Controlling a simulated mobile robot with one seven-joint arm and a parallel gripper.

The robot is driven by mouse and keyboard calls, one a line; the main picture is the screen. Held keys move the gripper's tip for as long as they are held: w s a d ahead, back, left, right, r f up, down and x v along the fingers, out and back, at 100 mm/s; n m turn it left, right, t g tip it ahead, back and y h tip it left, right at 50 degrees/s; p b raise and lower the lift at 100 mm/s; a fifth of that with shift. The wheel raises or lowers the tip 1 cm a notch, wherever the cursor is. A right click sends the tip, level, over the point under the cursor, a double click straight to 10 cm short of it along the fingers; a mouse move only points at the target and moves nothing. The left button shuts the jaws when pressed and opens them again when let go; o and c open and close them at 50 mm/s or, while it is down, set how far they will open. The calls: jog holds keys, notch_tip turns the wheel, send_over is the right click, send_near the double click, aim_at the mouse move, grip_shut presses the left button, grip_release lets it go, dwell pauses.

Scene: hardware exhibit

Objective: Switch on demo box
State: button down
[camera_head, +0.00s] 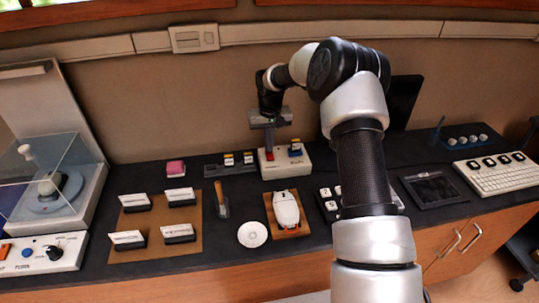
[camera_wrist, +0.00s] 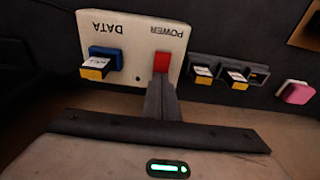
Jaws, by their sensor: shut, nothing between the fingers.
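The demo box (camera_head: 287,161) is a cream box on the dark counter. In the wrist view the box (camera_wrist: 134,50) shows the labels DATA and POWER. A red switch (camera_wrist: 162,61) sits beside the POWER label, and a blue port (camera_wrist: 105,56) with a yellow-ended plug in it is beside DATA. My gripper (camera_wrist: 160,82) is shut and empty, its fingertips at the red switch's edge; I cannot tell whether they touch. In the head view my gripper (camera_head: 270,146) points down over the red switch. The switch's position is not clear.
A holder (camera_head: 232,168) with two similar plugs lies left of the box, and a pink block (camera_head: 176,168) farther left. A white mouse (camera_head: 286,209) on a wooden board is in front. A brown board (camera_head: 155,223) with white cards and a white disc (camera_head: 252,234) are nearby.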

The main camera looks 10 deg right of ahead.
jog(key=shift+f, duration=0.25)
notch_tip(320, 180, up, 7)
jog(key=p, duration=0.3)
jog(key=shift+p, duration=0.4)
jog(key=shift+r, duration=0.1)
dwell(0.5)
